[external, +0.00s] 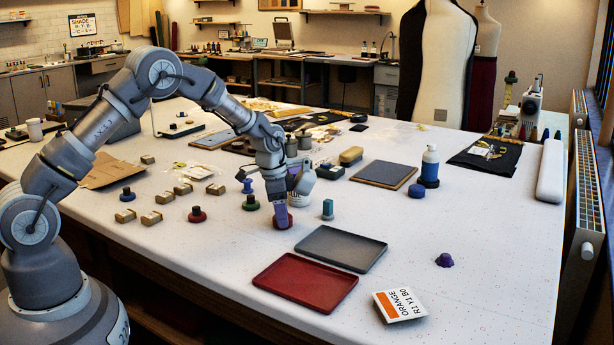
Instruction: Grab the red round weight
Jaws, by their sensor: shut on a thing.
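My gripper (281,212) points down at the middle of the white table, behind the grey tray. A second red round weight (197,215) with a dark knob stands on the table to the left, apart from my gripper.
A purple piece (445,260) stands at the right, amid free table.

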